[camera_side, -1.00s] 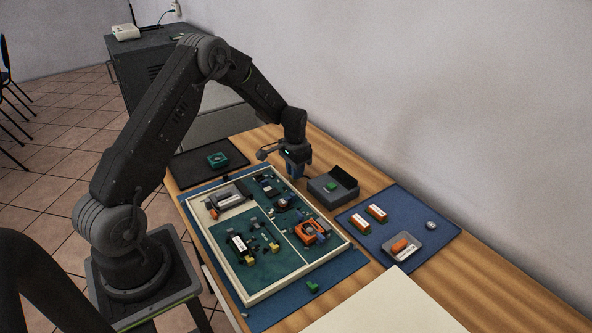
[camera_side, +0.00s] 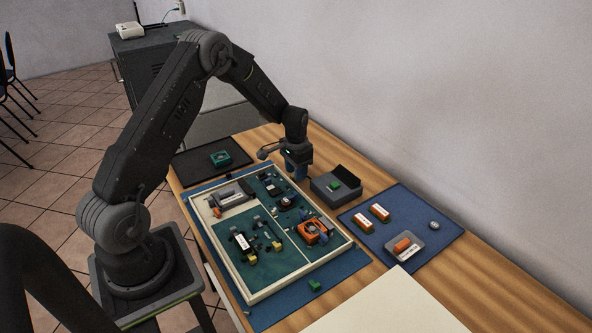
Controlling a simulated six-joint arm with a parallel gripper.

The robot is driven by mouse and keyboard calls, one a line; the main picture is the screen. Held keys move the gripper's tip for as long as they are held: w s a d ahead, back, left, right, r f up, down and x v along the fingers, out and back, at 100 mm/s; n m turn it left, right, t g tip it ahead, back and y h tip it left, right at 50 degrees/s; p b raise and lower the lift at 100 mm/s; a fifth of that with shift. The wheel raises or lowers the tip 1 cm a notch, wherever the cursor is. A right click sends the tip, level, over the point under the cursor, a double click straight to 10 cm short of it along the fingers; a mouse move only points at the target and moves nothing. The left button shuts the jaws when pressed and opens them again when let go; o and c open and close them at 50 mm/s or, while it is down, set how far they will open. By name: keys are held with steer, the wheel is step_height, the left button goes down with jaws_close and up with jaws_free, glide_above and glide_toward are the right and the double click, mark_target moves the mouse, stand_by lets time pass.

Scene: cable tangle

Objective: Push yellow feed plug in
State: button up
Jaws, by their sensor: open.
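Two small yellow pieces (camera_side: 277,245) and (camera_side: 253,259) show in the lower left compartment of the cream-framed board (camera_side: 296,287), beside a dark unit with a white label (camera_side: 241,241). I cannot tell which one is the feed plug, or how far a plug sits in its socket. My gripper (camera_side: 299,176) points down above the board's far right edge, near an open dark box, well apart from the yellow pieces. It is open, with nothing visible in it; its fingertips are small and dark here.
An orange unit (camera_side: 313,231), a grey unit (camera_side: 230,198) and several small dark parts (camera_side: 277,186) stand on the board. The dark box (camera_side: 335,184) holds a green piece. A blue mat (camera_side: 440,254) carries labelled blocks and a tray. A green piece (camera_side: 314,286) lies in front.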

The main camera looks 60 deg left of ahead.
steer(key=shift+r, duration=3)
steer(key=shift+d+r, duration=0.1)
steer(key=shift+r, duration=0.05)
steer(key=s+d+r+t, duration=0.1)
steer(key=s+d+r, duration=0.45)
steer(key=r, duration=0.35)
steer(key=s+d+r+t, duration=0.2)
steer(key=s+d+r, duration=0.2)
steer(key=d+r, duration=0.4)
steer(key=s+d+r+t, duration=0.1)
steer(key=s+d+r, duration=0.1)
steer(key=s, duration=0.6)
steer(key=s+d+r+t, duration=0.1)
steer(key=s+d+r, duration=0.1)
steer(key=s+d, duration=0.3)
steer(key=s, duration=0.3)
steer(key=shift+s+t, duration=0.15)
steer(key=shift+t, duration=0.15)
steer(key=shift+d+r, duration=0.1)
